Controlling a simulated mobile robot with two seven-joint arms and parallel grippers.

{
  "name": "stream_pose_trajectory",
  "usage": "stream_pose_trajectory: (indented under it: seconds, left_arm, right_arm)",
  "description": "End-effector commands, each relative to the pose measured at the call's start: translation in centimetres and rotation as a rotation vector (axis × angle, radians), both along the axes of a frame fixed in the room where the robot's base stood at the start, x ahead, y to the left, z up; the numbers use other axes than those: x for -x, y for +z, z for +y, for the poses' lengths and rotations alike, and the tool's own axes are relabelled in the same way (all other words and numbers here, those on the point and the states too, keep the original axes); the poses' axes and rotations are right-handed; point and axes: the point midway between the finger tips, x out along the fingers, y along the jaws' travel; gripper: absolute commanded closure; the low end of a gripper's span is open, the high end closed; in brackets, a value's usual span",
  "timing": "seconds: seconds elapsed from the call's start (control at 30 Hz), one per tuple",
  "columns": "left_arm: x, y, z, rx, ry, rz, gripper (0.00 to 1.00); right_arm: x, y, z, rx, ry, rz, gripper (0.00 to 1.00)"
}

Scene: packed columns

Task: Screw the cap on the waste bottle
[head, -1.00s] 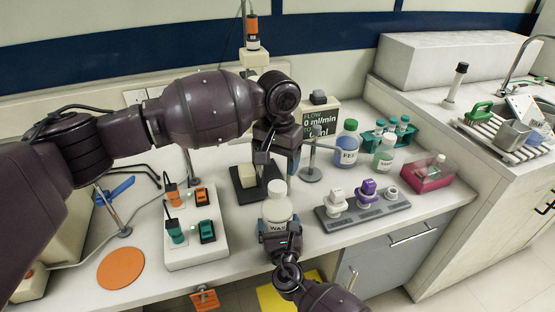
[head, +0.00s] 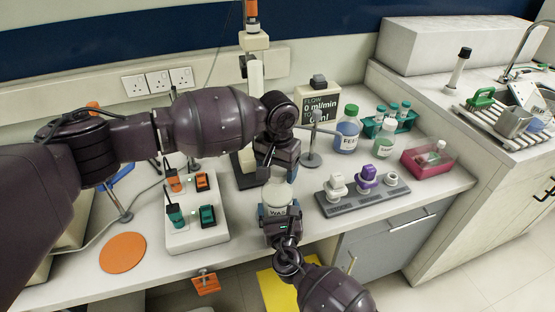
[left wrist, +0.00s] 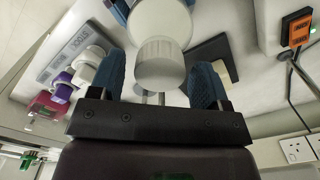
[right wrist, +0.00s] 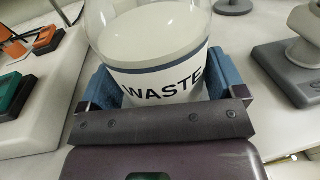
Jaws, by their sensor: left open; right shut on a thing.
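The waste bottle (head: 277,196) is clear with a pale fill and a white label reading WASTE. It stands upright near the bench's front edge. My right gripper (head: 279,214) is shut around its lower body, and the right wrist view shows the label (right wrist: 165,84) between the fingers. The white ribbed cap (left wrist: 160,62) is at the bottle's top in the left wrist view; how tightly it sits cannot be told. My left gripper (head: 276,176) is open above the bottle, its blue fingers either side of the cap with gaps. In the head view this gripper hides the cap.
A grey stock rack (head: 362,197) with white and purple caps stands right of the bottle. A switch box (head: 196,236) is to the left. A stand (head: 312,158), a feed bottle (head: 346,135) and a pink tray (head: 427,168) are behind and right. An orange disc (head: 123,252) lies front left.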

Motion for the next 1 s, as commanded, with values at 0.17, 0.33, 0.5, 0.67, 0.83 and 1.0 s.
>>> stream_pose_trajectory:
  seconds: [0.17,0.33,0.5,0.67,0.83,1.0]
  left_arm:
    - [-0.01,-0.44,-0.03,0.000,0.000,-0.001,0.30]
    - [0.00,-0.44,-0.02,0.000,-0.001,-0.001,0.30]
    - [0.00,-0.43,-0.01,0.000,-0.001,-0.001,0.48]
    - [0.00,-0.42,-0.01,0.000,-0.001,-0.001,0.73]
    - [0.00,-0.42,-0.02,0.000,-0.024,-0.001,0.79]
    - [0.00,-0.43,-0.03,0.001,-0.196,0.000,0.79]
  right_arm:
    - [0.02,-0.07,0.00,-0.001,0.000,0.002,0.77]
    - [0.02,-0.07,0.00,-0.001,0.000,0.001,0.77]
    - [0.02,-0.07,0.00,-0.001,0.000,0.001,0.77]
    - [0.02,-0.07,0.00,-0.001,0.000,0.002,0.77]
    - [0.02,-0.07,0.00,-0.001,0.000,0.002,0.77]
    - [0.03,-0.07,0.00,-0.001,0.000,0.002,0.77]
